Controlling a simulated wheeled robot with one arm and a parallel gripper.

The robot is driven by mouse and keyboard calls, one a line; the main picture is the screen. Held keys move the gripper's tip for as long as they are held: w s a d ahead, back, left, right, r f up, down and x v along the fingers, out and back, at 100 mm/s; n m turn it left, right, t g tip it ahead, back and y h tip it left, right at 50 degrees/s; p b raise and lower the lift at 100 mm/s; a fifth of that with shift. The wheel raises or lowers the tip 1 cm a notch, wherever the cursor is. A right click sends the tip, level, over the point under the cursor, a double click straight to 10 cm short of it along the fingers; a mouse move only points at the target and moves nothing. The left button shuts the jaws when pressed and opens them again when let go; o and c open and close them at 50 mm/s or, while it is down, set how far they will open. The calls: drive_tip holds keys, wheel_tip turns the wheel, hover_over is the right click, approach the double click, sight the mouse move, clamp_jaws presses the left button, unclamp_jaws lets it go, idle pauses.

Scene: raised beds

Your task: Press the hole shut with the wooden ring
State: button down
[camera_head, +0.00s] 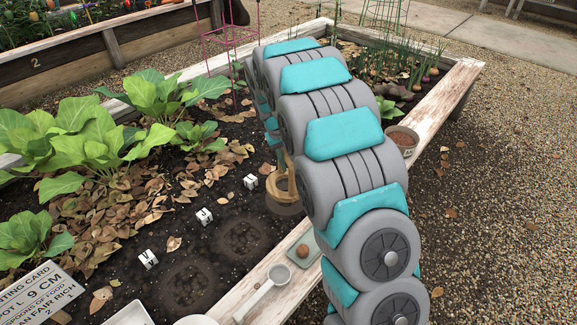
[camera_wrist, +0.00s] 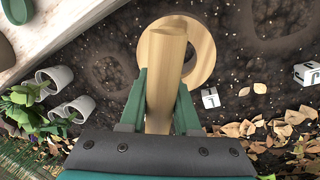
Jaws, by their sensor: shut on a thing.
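The wooden ring (camera_head: 283,188) is pale wood with a thick handle (camera_wrist: 164,75). My gripper (camera_wrist: 163,88) is shut on the handle, one green finger on each side. In the wrist view the ring (camera_wrist: 205,45) encircles dark soil, partly hidden by the handle. I cannot tell whether the ring touches the soil. My arm hides the ring's right side in the head view.
Two shallow round dents (camera_head: 240,238) (camera_head: 185,285) lie nearer the front, beside other marker cubes (camera_head: 204,215) (camera_head: 148,259). Leafy plants (camera_head: 90,130) and dry leaves stand behind. A white scoop (camera_head: 262,293) and small tray (camera_head: 304,251) rest on the bed's edge. Pots (camera_wrist: 55,76) show in the wrist view.

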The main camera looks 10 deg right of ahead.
drive_tip(key=shift+r+p, duration=1.2)
drive_tip(key=shift+r, duration=4.05)
